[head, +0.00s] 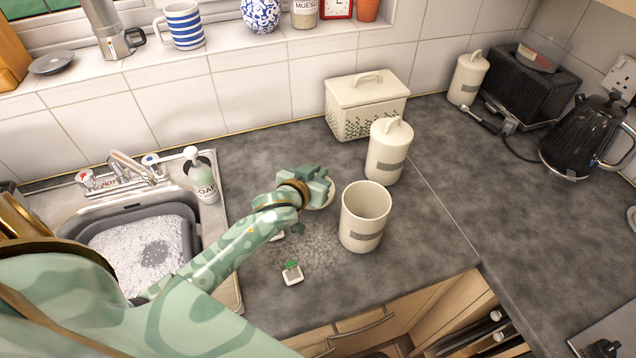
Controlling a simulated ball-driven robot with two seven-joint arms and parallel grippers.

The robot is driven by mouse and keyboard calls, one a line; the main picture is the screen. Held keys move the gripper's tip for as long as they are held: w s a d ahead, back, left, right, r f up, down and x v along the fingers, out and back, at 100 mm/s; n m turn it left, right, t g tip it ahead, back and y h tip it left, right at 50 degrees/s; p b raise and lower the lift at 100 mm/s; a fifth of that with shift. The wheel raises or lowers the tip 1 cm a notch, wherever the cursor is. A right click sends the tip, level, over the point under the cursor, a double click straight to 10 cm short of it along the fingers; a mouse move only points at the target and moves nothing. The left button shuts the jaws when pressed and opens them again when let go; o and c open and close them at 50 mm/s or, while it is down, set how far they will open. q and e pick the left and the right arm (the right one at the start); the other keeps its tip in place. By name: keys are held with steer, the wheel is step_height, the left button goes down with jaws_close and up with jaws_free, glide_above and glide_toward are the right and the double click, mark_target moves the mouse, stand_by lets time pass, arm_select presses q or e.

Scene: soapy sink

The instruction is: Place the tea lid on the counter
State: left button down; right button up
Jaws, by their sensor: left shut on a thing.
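My left gripper (318,186) reaches in from the left over the counter (420,225), just left of the open cream canister. It is shut on a pale cream round piece, the tea lid (329,198). Only the lid's edge shows; the gripper hides the rest. I cannot tell whether the lid touches the counter. The open canister (361,236) stands upright with no lid on it and a grey label on its front. My right gripper is not in view.
A lidded canister (386,158) and a cream bread bin (365,105) stand behind. A sink with a soapy grey basin (187,217) and a soap bottle (204,184) are left. A small white item with green (292,273) lies in front. Counter at right front is clear.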

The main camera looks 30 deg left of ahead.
arm_select(q)
steer(key=shift+w+f+b, duration=0.1)
steer(key=shift+f+b, duration=0.4)
steer(key=shift+f, duration=1.15)
steer(key=shift+f, duration=0.6)
steer(key=c, duration=1.5)
jaws_free()
steer(key=shift+r, duration=0.3)
steer(key=v, duration=0.4)
steer(key=p+v, duration=0.1)
steer(key=v, duration=0.3)
steer(key=p+v, duration=0.1)
steer(key=v, duration=0.3)
steer(key=shift+a+r, duration=0.1)
steer(key=shift+r, duration=0.25)
